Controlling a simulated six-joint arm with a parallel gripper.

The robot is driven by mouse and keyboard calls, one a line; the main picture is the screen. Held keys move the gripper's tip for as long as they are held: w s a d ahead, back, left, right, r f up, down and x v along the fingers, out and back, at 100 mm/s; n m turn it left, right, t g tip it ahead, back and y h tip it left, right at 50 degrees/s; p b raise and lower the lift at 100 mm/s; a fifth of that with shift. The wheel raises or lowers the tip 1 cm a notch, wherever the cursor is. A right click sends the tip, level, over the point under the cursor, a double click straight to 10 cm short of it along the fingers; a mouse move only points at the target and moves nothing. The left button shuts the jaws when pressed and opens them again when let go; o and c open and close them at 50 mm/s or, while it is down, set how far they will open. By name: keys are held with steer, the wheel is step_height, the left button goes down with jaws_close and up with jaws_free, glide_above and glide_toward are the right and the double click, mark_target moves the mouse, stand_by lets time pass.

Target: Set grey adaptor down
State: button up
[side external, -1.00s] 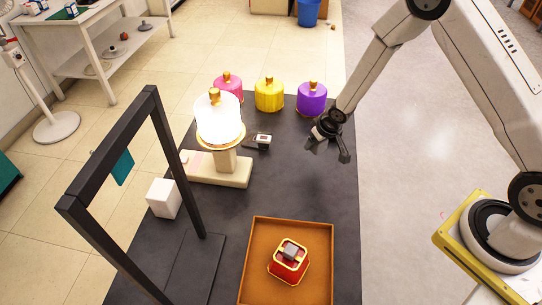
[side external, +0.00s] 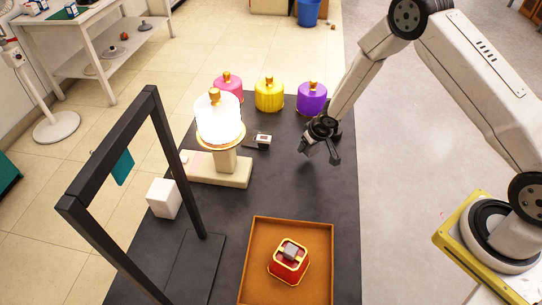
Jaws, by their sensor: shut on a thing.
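My gripper (side external: 320,156) hangs above the dark table, right of the lit white lamp and in front of the purple lidded jar. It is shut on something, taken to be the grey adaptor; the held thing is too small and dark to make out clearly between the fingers. It is clear of the table top. A grey block (side external: 290,251) sits on top of a red, gold-edged piece (side external: 288,268) in the orange tray (side external: 258,228) at the front.
The lit white lamp (side external: 217,120) stands on a cream base (side external: 230,173). A small device (side external: 263,140) lies beside it. Pink (side external: 228,86), yellow (side external: 269,96) and purple (side external: 312,99) jars line the back. A black frame (side external: 180,160) and white cube (side external: 163,198) stand left. The table's right middle is clear.

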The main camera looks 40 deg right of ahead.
mark_target(308, 151)
steer(key=shift+f, duration=1.4)
steer(key=shift+f, duration=0.1)
steer(key=o, duration=1.3)
steer(key=shift+c, duration=0.2)
steer(key=v, duration=1.2)
steer(key=shift+s, duration=0.1)
